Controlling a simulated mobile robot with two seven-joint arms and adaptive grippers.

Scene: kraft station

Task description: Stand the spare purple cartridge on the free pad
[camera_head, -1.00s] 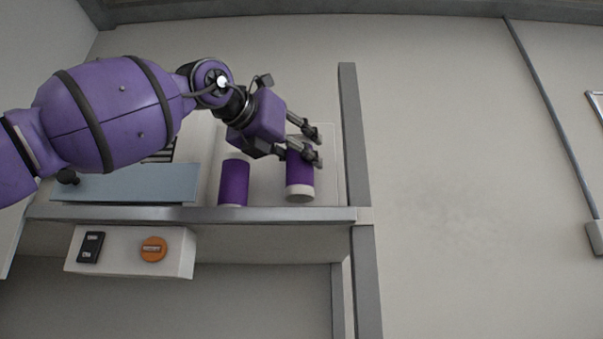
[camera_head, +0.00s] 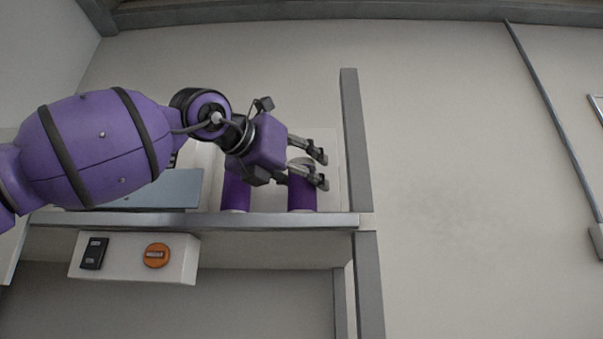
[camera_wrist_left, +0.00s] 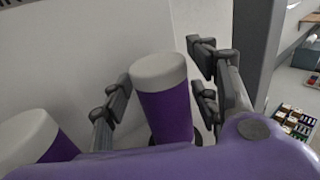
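A purple cartridge (camera_head: 302,197) with a pale cap stands upright at the right end of the shelf. It also shows in the left wrist view (camera_wrist_left: 168,108). My left gripper (camera_head: 318,166) is around it, and in the left wrist view (camera_wrist_left: 160,95) the fingers stand on either side with narrow gaps. The gripper looks open. A second purple cartridge (camera_head: 236,193) stands to the left, partly behind the gripper; its pale cap (camera_wrist_left: 25,140) shows in the left wrist view. My right gripper is not in view.
The shelf's front edge (camera_head: 130,221) runs below the cartridges. A grey upright post (camera_head: 354,140) stands close to the right of the fingers. A control box (camera_head: 215,258) with an orange knob (camera_head: 157,255) hangs below the shelf. Open wall lies to the right.

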